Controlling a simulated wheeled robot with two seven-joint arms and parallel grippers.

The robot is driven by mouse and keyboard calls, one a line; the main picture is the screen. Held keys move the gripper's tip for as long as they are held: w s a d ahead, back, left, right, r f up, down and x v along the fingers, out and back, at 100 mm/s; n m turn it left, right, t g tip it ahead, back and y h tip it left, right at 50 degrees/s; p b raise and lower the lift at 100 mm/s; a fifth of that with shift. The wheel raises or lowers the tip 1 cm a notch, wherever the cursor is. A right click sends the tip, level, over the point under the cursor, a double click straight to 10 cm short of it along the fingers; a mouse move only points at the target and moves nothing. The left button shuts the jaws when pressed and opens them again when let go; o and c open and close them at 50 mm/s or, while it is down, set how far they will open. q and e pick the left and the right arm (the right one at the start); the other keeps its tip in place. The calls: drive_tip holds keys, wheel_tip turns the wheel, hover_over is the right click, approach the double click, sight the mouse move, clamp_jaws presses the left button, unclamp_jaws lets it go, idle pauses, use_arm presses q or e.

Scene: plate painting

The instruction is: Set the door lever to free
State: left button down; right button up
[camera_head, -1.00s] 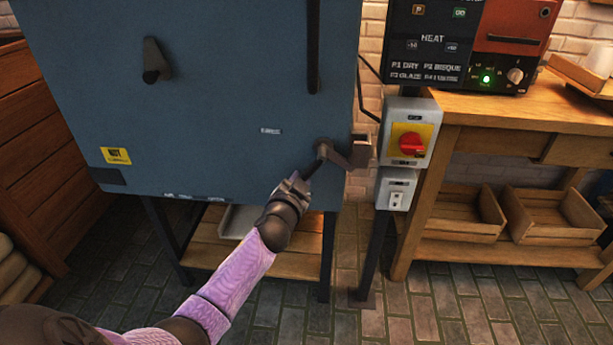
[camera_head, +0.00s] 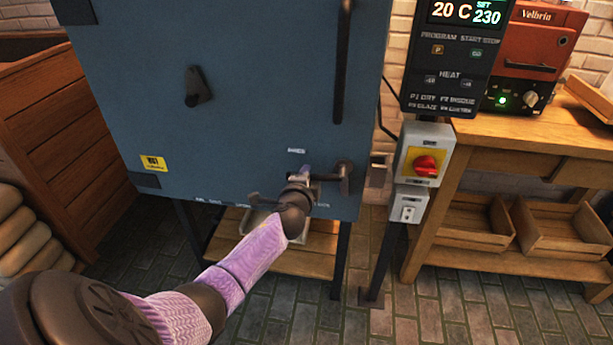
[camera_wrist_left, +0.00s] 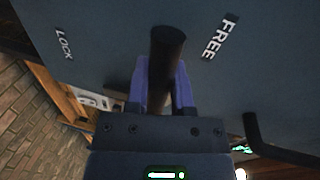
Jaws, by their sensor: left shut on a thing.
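The dark door lever (camera_head: 344,178) sits at the lower right of the blue kiln door (camera_head: 240,80). Its handle extends left from the pivot, roughly level, below a small white label. My left gripper (camera_head: 305,176) is shut on the lever's handle. In the left wrist view the dark handle (camera_wrist_left: 166,60) stands between my purple fingers (camera_wrist_left: 160,88). The FREE label (camera_wrist_left: 220,38) is on the right of the handle and the LOCK label (camera_wrist_left: 63,43) is farther off on the left. My right gripper is not in view.
A grey box with a red rotary switch (camera_head: 425,165) stands right of the kiln. A dark control panel (camera_head: 455,60) is above it. A wooden bench (camera_head: 540,130) is at the right. Another dark handle (camera_head: 197,87) is on the door's left. The floor in front is clear.

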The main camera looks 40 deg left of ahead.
use_arm(q)
drive_tip(key=shift+r+m+y+p, duration=0.3)
drive_tip(key=shift+r+m+p, duration=0.1)
drive_tip(key=shift+r+m, duration=0.1)
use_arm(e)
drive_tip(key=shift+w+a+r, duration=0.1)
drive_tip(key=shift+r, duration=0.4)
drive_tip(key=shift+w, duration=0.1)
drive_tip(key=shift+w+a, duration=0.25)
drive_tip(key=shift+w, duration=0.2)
